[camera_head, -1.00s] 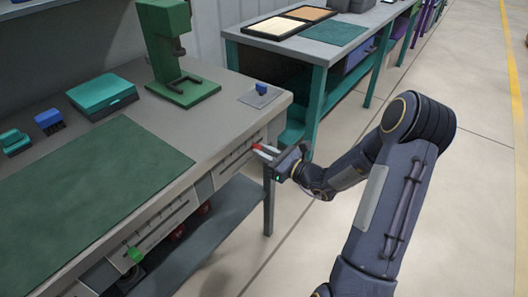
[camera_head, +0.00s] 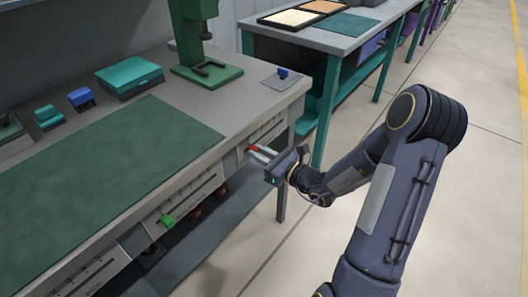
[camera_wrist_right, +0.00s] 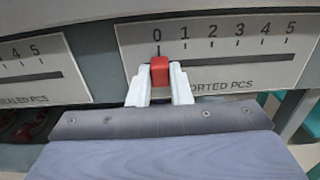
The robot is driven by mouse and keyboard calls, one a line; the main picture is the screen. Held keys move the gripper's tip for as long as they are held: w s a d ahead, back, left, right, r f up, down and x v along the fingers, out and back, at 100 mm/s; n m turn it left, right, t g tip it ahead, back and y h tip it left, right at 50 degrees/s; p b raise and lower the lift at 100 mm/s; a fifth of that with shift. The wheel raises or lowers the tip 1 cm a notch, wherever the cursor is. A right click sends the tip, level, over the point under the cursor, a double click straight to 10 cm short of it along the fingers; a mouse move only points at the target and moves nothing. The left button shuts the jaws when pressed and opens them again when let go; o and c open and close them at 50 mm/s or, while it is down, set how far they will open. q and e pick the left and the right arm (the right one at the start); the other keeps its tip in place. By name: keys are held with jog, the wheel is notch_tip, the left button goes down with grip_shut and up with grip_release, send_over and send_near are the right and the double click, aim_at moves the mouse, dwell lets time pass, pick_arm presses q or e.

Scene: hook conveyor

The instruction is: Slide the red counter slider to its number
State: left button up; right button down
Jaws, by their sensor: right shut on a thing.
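The red slider (camera_head: 251,148) sits on a slotted counter panel on the bench front. In the right wrist view the red slider (camera_wrist_right: 160,70) stands under the 0 mark, at the left end of the 0 to 5 scale (camera_wrist_right: 225,38). My right gripper (camera_wrist_right: 159,80) is shut on it, with one pale finger on each side. In the head view my right gripper (camera_head: 256,151) reaches it from the aisle side. The label below reads "...ORTED PCS"; its start is hidden by the gripper. My left gripper is not in view.
A green slider (camera_head: 167,219) is on another panel further left along the bench front. A neighbouring "...EALED PCS" scale (camera_wrist_right: 30,65) is left of the gripper. A green press (camera_head: 206,75) stands on the bench top. The aisle floor on the right is clear.

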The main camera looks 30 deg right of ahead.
jog(key=shift+s+a, duration=0.1)
jog(key=shift+a, duration=0.1)
jog(key=c, duration=1.3)
grip_release()
jog(key=shift+a, duration=0.1)
jog(key=v, duration=0.7)
jog(key=shift+s+d, duration=0.2)
jog(key=shift+s, duration=0.15)
